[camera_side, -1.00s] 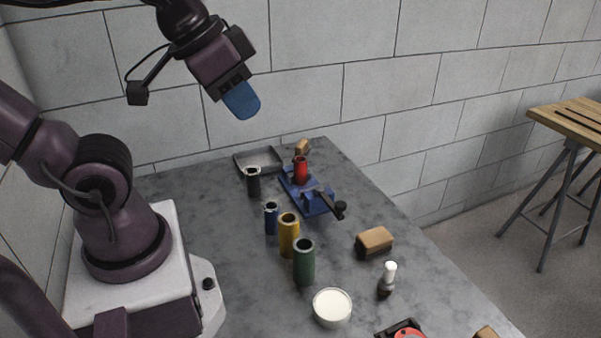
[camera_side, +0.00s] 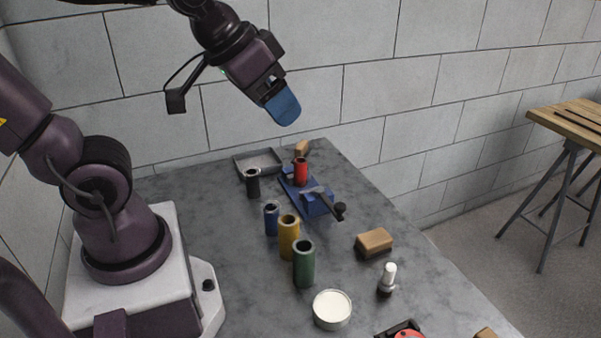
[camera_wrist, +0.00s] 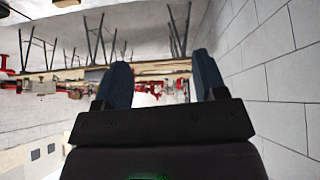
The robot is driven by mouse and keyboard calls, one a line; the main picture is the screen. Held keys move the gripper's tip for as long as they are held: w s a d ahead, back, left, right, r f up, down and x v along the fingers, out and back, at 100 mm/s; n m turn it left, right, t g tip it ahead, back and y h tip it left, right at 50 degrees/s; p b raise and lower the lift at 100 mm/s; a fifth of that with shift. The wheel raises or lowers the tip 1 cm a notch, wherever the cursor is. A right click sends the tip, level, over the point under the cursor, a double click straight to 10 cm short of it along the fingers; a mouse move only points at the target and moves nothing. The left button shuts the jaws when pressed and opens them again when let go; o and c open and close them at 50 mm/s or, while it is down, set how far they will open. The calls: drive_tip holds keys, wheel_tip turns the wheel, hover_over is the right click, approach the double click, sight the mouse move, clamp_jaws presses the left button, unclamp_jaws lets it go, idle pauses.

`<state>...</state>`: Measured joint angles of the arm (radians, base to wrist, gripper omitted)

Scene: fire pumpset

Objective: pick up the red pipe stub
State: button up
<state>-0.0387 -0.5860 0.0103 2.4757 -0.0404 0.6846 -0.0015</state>
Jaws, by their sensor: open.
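The red pipe stub (camera_side: 301,171) stands upright at the blue vise (camera_side: 313,200) near the back of the grey table. I cannot tell from here whether the vise jaws grip it. My gripper (camera_side: 284,109) is in the air above and slightly left of the stub, clear of it, with its blue fingers tilted down to the right. In the wrist view my two fingers (camera_wrist: 160,85) are spread apart with nothing between them. The stub is not clearly seen in the wrist view.
Black (camera_side: 253,183), blue (camera_side: 271,218), yellow (camera_side: 289,238) and green (camera_side: 304,264) pipe stubs stand left and in front of the vise. A grey tray (camera_side: 259,161) lies behind. A wooden block (camera_side: 374,242), small bottle (camera_side: 387,279) and white-filled bowl (camera_side: 332,309) are nearer.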

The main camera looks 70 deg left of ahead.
drive_tip(key=w+a+f+n+t+y, duration=0.1)
drive_tip(key=w+a+f+n+t, duration=0.3)
drive_tip(key=w, duration=0.6)
drive_tip(key=n+g+y, duration=0.1)
drive_tip(key=n+y, duration=0.3)
drive_tip(key=y, duration=0.4)
hover_over(299, 162)
drive_tip(key=s+d, duration=0.1)
wheel_tip(299, 162, down, 17)
wheel_tip(299, 162, down, 7)
drive_tip(key=shift+s+d+r, duration=0.1)
drive_tip(key=shift+s, duration=0.05)
drive_tip(key=shift+w+a+y, duration=0.3)
drive_tip(key=shift+w+a, duration=0.25)
drive_tip(key=shift+w, duration=0.05)
drive_tip(key=shift+w+a+f, duration=0.4)
drive_tip(key=c, duration=1.1)
